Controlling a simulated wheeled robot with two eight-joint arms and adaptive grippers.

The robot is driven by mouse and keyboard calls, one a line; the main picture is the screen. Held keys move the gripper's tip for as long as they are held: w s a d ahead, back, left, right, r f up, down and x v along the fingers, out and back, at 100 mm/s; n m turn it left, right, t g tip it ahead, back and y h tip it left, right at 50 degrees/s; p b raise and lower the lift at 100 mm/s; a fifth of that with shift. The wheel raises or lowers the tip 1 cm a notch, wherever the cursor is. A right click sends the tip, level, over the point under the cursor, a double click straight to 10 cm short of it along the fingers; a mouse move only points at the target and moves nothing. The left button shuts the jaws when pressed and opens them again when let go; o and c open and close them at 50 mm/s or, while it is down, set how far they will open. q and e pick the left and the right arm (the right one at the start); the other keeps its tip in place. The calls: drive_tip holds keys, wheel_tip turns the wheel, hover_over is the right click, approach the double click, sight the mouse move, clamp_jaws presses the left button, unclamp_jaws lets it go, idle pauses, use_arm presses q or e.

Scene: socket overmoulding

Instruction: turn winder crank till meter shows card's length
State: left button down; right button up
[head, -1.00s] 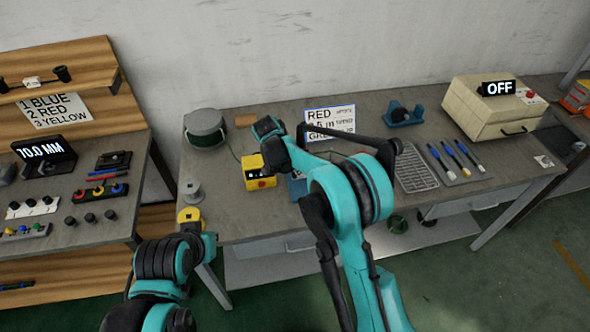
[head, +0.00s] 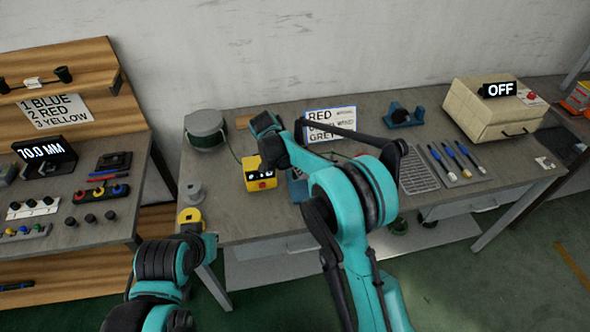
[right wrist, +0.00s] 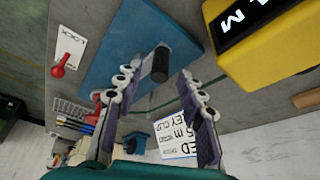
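The card (head: 330,122) stands at the back of the middle table, with RED and GREY readable; its length line is partly hidden by my right arm. The yellow meter (head: 259,174) is left of my right arm; its reading is too small to tell. In the right wrist view the meter (right wrist: 270,45) shows only part of its display, an M. The winder's blue base (right wrist: 130,45) lies beside it, with the black crank handle (right wrist: 160,64) standing up. My right gripper (right wrist: 160,72) is open, its fingers on either side of the handle with visible gaps. My left gripper is out of sight.
A wire rack (head: 417,168), several screwdrivers (head: 456,157) and a beige machine marked OFF (head: 490,110) are at right. My left arm is low at the left.

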drive_tip(key=v, duration=0.9)
drive_tip(key=shift+r, duration=0.35)
drive_tip(key=shift+s, duration=0.1)
drive_tip(key=s+d+r+n+t+y, duration=0.1)
drive_tip(key=s+d+r+n, duration=0.25)
drive_tip(key=s+d, duration=0.3)
drive_tip(key=s+d+r+n+y, duration=0.2)
drive_tip(key=s+d+r, duration=0.2)
drive_tip(key=s+d, duration=0.25)
drive_tip(key=s+d+f+n+t, duration=0.1)
drive_tip(key=s+d+f+n, duration=0.1)
drive_tip(key=s, duration=0.6)
drive_tip(key=s+d+f+n+t, duration=0.2)
drive_tip(key=s+d+n, duration=0.1)
drive_tip(key=s, duration=0.5)
drive_tip(key=shift+d+f+y, duration=0.15)
drive_tip(key=shift+f+y, duration=0.15)
drive_tip(key=shift+y, duration=0.1)
drive_tip(key=shift+s, duration=0.15)
